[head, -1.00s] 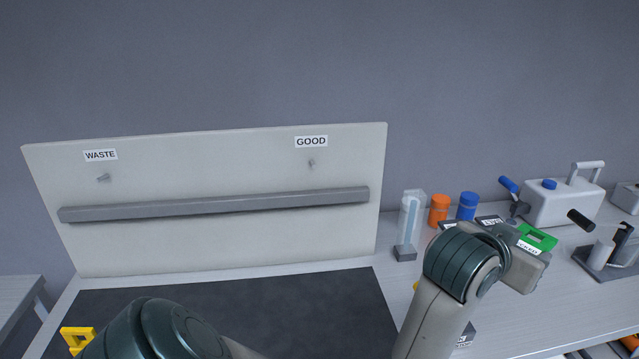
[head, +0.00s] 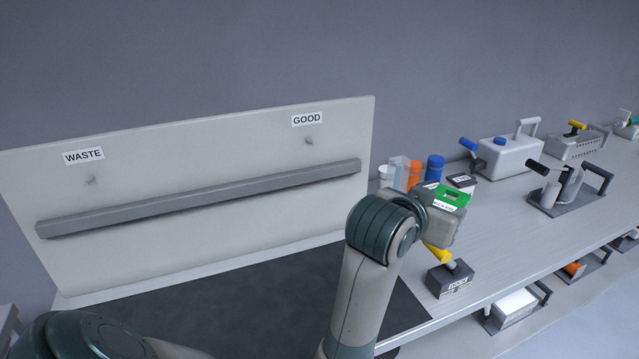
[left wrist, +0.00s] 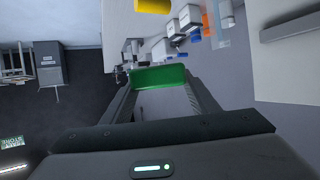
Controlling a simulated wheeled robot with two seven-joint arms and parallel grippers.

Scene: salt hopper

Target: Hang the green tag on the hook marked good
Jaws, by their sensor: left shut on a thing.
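The green tag (head: 453,195) is at the far end of my left gripper (head: 446,208). It also shows in the left wrist view (left wrist: 160,76), upright across the fingertips of the left gripper (left wrist: 163,92), which is shut on it. The hook marked GOOD (head: 309,141) is a small peg on the pale board (head: 210,150), below its label. The tag is held right of the board, apart from the hook. The hook under the WASTE label (head: 91,180) is bare too. My right gripper is not in view.
A grey rail (head: 200,198) crosses the board below the hooks. Orange and blue-topped containers (head: 434,170) stand right of the board. A small dark block with a yellow handle (head: 450,275) sits below my gripper.

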